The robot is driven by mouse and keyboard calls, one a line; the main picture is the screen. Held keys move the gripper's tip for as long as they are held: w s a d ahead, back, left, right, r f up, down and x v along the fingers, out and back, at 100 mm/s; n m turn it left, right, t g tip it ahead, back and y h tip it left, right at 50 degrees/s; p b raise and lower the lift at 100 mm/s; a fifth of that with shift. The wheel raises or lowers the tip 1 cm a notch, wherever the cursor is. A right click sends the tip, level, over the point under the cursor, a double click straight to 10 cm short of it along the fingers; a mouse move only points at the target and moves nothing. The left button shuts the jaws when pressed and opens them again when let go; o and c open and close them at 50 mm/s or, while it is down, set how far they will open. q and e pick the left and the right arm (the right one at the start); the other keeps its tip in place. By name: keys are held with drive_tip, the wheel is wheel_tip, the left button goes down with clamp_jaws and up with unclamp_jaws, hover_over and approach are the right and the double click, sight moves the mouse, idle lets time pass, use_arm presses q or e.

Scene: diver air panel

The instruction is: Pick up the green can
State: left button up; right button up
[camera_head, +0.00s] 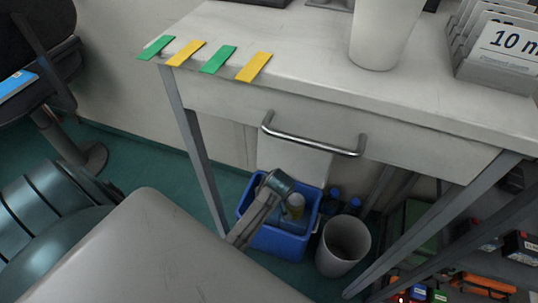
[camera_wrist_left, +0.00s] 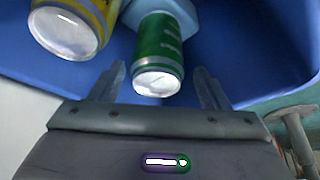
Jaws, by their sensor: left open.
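In the left wrist view, the green can (camera_wrist_left: 160,50) lies ahead of my left gripper (camera_wrist_left: 162,76), with its pale metal end facing the camera. My left gripper is open. Its two fingers show on either side of the can, with a visible gap on both sides, and I see no contact. How deep the can sits between them is hard to tell. In the head view, my left arm reaches down to the blue bin (camera_head: 282,243) under the table; I cannot make out the green can there. My right gripper is not in view.
A yellow can (camera_wrist_left: 70,28) is left of the green can, in the same blue bin, near its wall. A grey waste bin (camera_head: 343,246) stands right of the blue bin. The table (camera_head: 300,88) with a drawer handle (camera_head: 312,139) overhangs above; its leg (camera_head: 196,150) is close to my arm.

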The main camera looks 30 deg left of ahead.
use_arm(q)
drive_tip(key=b+x, duration=0.2)
drive_tip(key=x, duration=0.2)
drive_tip(key=shift+w+f, duration=0.1)
drive_tip(key=shift+f, duration=0.2)
drive_tip(key=shift+r, duration=0.1)
drive_tip(key=c, duration=1)
drive_tip(key=shift+o, duration=0.2)
